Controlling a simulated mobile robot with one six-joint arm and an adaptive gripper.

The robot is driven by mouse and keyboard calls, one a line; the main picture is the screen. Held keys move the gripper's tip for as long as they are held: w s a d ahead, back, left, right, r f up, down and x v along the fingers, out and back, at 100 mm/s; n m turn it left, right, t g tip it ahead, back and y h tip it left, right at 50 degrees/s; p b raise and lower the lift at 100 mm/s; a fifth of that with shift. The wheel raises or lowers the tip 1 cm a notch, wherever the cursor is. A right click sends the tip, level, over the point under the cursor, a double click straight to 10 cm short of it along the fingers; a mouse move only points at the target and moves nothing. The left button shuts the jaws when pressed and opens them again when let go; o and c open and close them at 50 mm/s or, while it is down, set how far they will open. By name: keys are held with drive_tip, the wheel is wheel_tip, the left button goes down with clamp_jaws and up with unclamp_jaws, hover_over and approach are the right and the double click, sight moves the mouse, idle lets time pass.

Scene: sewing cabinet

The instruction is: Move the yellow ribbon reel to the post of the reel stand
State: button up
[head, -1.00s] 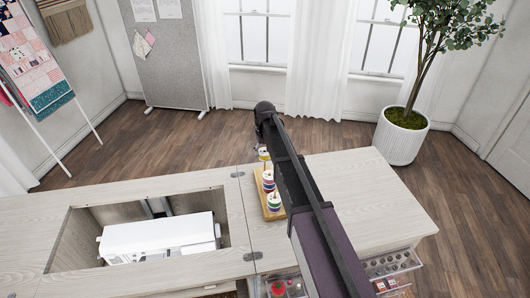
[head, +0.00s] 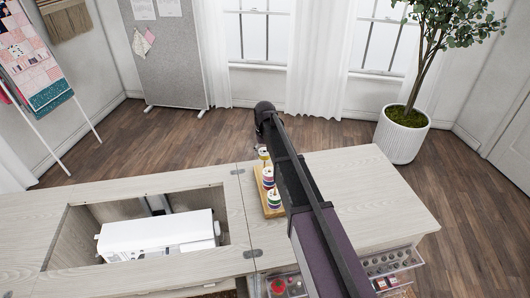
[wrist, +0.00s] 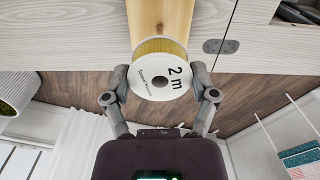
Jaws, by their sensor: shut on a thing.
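The yellow ribbon reel (wrist: 160,72), with a white face marked "2 m" and a yellow band, sits between the two fingertips of my gripper (wrist: 160,97) in the wrist view. My gripper is shut on it. In the head view the reel (head: 264,153) shows at the far end of the reel stand (head: 262,201), a wooden board on the cabinet top. In the wrist view the stand's board (wrist: 161,15) runs out behind the reel. The post under or behind the reel is hidden, so I cannot tell whether the reel is around it.
Other reels, one red and blue (head: 268,178) and one green and blue (head: 274,200), stand on the same board. A white sewing machine (head: 158,236) lies in the cabinet opening to the left. Clear drawers (head: 390,263) stand open at front right.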

drive_tip(key=shift+f+b, duration=0.4)
drive_tip(key=shift+f, duration=0.05)
idle(0.4)
drive_tip(key=o, duration=0.9)
drive_tip(key=shift+c, duration=0.2)
drive_tip(key=shift+r, duration=0.1)
